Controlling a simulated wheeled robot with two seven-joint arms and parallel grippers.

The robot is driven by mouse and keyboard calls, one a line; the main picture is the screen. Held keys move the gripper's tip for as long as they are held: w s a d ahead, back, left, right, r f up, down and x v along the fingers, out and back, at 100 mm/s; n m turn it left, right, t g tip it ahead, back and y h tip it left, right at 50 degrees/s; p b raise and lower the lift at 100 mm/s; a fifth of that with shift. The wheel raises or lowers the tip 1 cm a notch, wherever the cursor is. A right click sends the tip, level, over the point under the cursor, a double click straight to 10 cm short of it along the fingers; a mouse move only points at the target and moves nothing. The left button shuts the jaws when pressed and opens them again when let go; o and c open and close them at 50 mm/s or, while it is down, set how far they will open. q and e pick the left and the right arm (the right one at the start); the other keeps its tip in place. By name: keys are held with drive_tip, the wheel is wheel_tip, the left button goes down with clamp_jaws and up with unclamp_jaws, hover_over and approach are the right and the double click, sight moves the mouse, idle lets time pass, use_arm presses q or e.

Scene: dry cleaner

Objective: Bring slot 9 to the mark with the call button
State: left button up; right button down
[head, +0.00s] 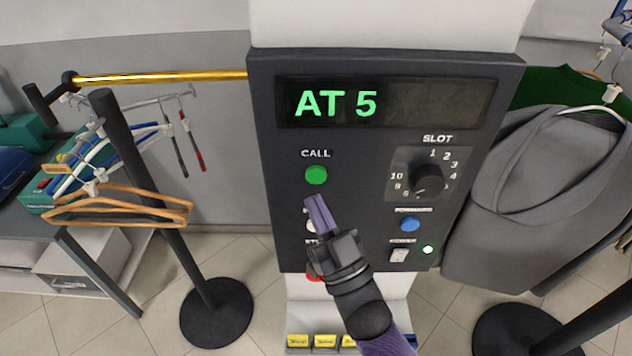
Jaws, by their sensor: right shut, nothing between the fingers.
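The dark control panel (385,262) faces me, and its display (335,104) reads "AT 5" in green. The round green call button (316,175) sits under the CALL label at the panel's left. The black slot dial (427,183) is at the right, ringed by numbers; I cannot tell surely which number it points to. My right gripper (319,212) is shut and empty, its fingertips a little below the call button, with a small gap showing between. It partly covers a white button and a red button (314,277) under it. My left gripper is not in view.
A blue forward button (409,224) and a white power switch (399,255) with a lit green lamp (428,250) are at lower right. A hanger rack (160,76) stands left; grey and green garments (545,185) hang right. Yellow tags (325,341) lie below.

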sight(310, 172)
drive_tip(key=w+b, duration=0.1)
drive_tip(key=w, duration=0.1)
drive_tip(key=shift+w, duration=0.3)
idle(1.8)
drive_tip(key=shift+w+b, duration=0.3)
drive_tip(key=shift+w, duration=0.15)
drive_tip(key=shift+w+b, duration=0.3)
drive_tip(key=shift+w, duration=0.1)
idle(0.5)
drive_tip(key=shift+s+p, duration=0.55)
drive_tip(key=shift+s, duration=0.3)
